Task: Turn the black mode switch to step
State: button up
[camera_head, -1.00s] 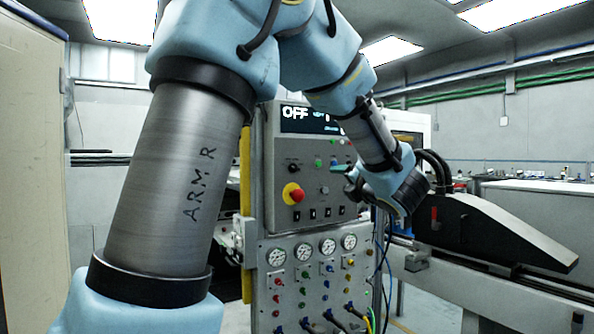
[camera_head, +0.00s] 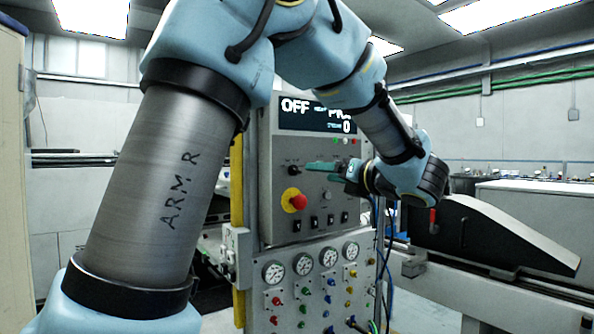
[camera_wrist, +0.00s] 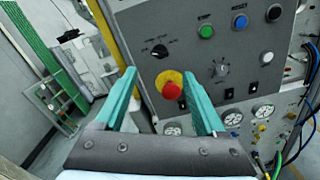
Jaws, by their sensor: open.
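The black mode switch (camera_head: 293,170) is a small knob on the upper left of the grey control panel (camera_head: 285,237). In the wrist view the black knob (camera_wrist: 159,52) has small white labels around it, too small to read. The panel's display (camera_head: 315,116) shows "OFF" at its left. In the wrist view my gripper (camera_wrist: 157,80) is open and empty, with the switch showing beyond and between the fingertips.
A red emergency stop (camera_head: 298,202) on a yellow plate sits just below the switch. Green (camera_wrist: 206,31) and blue (camera_wrist: 240,21) buttons are to the right. Gauges (camera_head: 303,264), valves and cables fill the lower panel. A yellow post (camera_head: 236,195) stands at the panel's left edge.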

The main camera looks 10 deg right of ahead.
aim_at(297, 170)
jog(key=p+x, duration=0.3)
jog(key=x, duration=0.6)
jog(key=shift+w+a, duration=0.2)
grip_shut()
